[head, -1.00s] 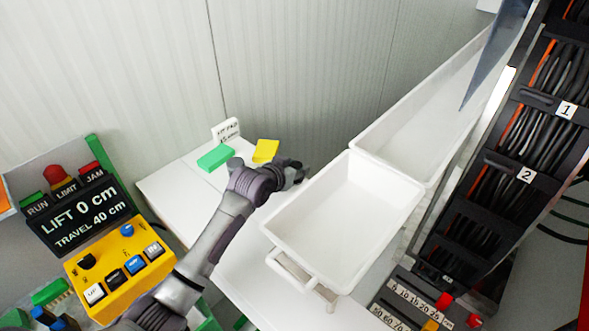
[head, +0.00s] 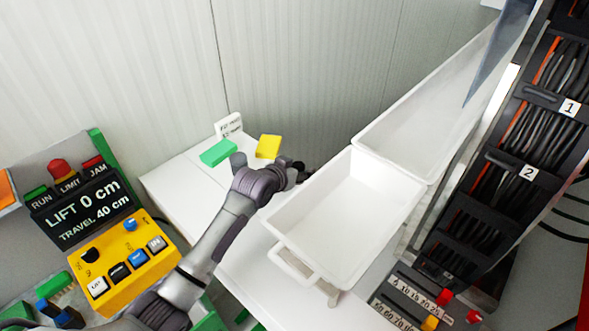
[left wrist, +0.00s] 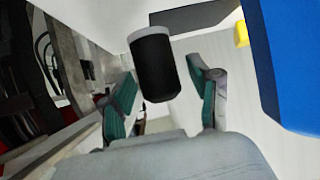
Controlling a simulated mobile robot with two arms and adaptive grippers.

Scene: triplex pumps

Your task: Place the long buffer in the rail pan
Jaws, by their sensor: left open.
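My left gripper (head: 297,171) is over the white worktop, just left of a white pan (head: 402,203) with a handle; this may be the rail pan. In the left wrist view the gripper (left wrist: 161,68) is open, its two green-padded fingers apart. A black cylinder with a pale grey end band (left wrist: 156,70) shows between the fingers, with gaps on both sides; it may be the long buffer. I cannot tell how far beyond the fingertips it is. In the head view the cylinder cannot be made out near the gripper. My right gripper is not in view.
A green block (head: 219,152) and a yellow block (head: 268,146) lie by a small white sign (head: 228,126) at the worktop's back. A long white bin (head: 425,120) stands behind the pan. A cable rack (head: 490,190) borders the right. A yellow control box (head: 122,265) is at left.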

